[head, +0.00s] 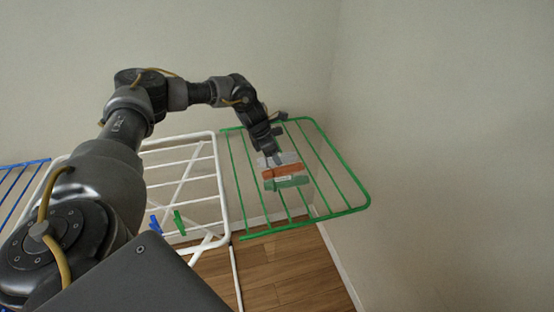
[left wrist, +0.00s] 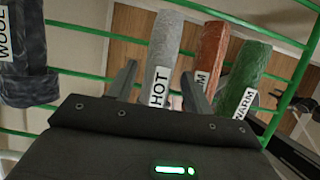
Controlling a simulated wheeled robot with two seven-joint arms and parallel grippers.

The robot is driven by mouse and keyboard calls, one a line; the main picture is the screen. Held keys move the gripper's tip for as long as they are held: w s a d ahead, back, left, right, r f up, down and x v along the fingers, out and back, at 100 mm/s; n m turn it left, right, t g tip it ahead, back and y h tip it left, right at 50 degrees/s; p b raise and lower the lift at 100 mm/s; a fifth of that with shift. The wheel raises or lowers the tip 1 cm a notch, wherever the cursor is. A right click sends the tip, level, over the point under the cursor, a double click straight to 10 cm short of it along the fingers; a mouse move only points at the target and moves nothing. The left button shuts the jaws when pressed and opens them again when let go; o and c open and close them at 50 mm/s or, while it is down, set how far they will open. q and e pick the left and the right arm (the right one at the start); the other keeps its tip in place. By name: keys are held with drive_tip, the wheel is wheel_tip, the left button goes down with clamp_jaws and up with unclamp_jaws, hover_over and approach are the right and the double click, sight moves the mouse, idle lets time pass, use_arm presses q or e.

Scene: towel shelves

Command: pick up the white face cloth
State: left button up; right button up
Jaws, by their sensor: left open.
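The white face cloth is a pale grey-white roll (left wrist: 165,50) with a "HOT" label. In the head view it (head: 287,158) lies on the green rack, partly hidden by my left gripper (head: 272,155). In the left wrist view, my left gripper (left wrist: 159,72) is open, one finger on each side of the white roll's near end. I cannot tell whether the fingers touch it. My right gripper is not in view.
An orange-brown roll (left wrist: 211,50) and a green roll labelled "WARM" (left wrist: 243,80) lie just right of the white one. A dark grey roll labelled "WOOL" (left wrist: 28,75) is at the left. The green rack (head: 352,209) stands by the wall; a white rack (head: 222,185) adjoins it, carrying clips.

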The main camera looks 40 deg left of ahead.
use_arm(q)
drive_tip(key=shift+c, duration=0.3)
drive_tip(key=c, duration=0.7)
drive_tip(key=shift+r, duration=0.1)
drive_tip(key=shift+c, duration=0.2)
drive_tip(key=shift+r+b, duration=0.35)
drive_tip(key=shift+r, duration=0.2)
drive_tip(key=v, duration=0.2)
drive_tip(key=shift+r+b, duration=0.4)
drive_tip(key=s+a+r+b, duration=0.1)
drive_tip(key=s+a+r, duration=0.2)
drive_tip(key=s+r, duration=0.6)
drive_tip(key=shift+s+a, duration=0.2)
drive_tip(key=shift+s, duration=1.8)
